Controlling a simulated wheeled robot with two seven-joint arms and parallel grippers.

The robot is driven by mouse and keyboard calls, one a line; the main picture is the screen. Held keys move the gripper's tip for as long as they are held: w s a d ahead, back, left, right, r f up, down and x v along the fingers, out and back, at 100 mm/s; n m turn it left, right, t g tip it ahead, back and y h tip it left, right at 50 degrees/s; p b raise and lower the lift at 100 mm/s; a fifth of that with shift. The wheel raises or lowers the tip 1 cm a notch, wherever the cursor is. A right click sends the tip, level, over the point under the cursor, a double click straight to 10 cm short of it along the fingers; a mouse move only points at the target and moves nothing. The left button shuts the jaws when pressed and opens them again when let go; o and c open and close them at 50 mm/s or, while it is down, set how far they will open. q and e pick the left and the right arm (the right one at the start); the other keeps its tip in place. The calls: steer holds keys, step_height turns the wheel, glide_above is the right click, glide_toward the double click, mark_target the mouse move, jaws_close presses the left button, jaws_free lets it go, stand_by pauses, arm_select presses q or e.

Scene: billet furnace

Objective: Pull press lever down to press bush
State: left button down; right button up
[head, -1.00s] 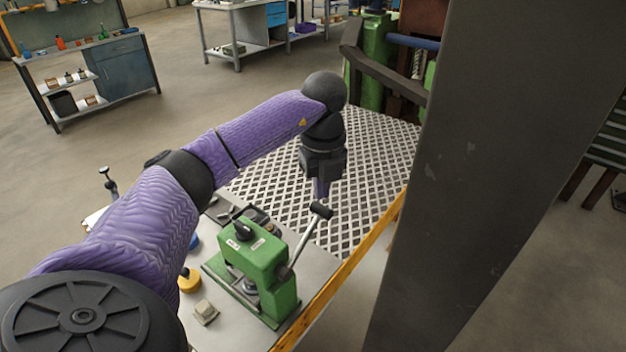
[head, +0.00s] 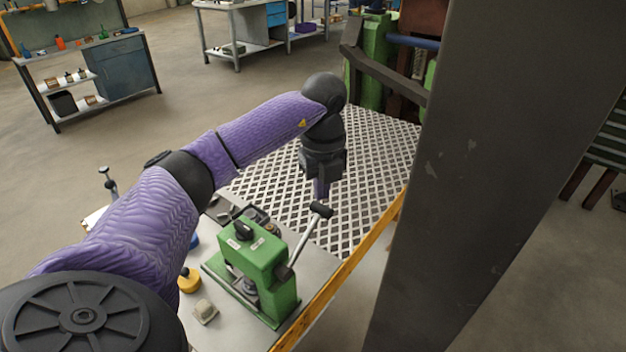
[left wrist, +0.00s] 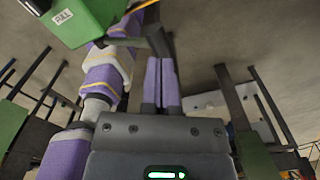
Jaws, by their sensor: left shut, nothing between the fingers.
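The green press (head: 258,270) stands on the pale bench top in the head view. Its lever (head: 304,240) slants up and right to a black handle (head: 321,210). My left gripper (head: 322,190) points down just above the handle, its purple fingers shut and empty; I cannot tell whether they touch the handle. In the left wrist view the shut fingers (left wrist: 161,80) reach up towards a dark bar, with part of the green press (left wrist: 85,18) at the upper left. A small round part under the press ram is partly hidden, and I cannot make out the bush clearly. My right gripper is not seen.
A dark upright column (head: 490,170) fills the right of the head view. A yellow edge (head: 345,275) runs along the bench. A yellow round item (head: 189,281) and a small pale block (head: 205,311) lie left of the press. A metal grating (head: 370,150) lies behind.

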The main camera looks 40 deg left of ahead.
arm_select(q)
steer(key=shift+f+b, duration=0.45)
steer(key=shift+f, duration=0.5)
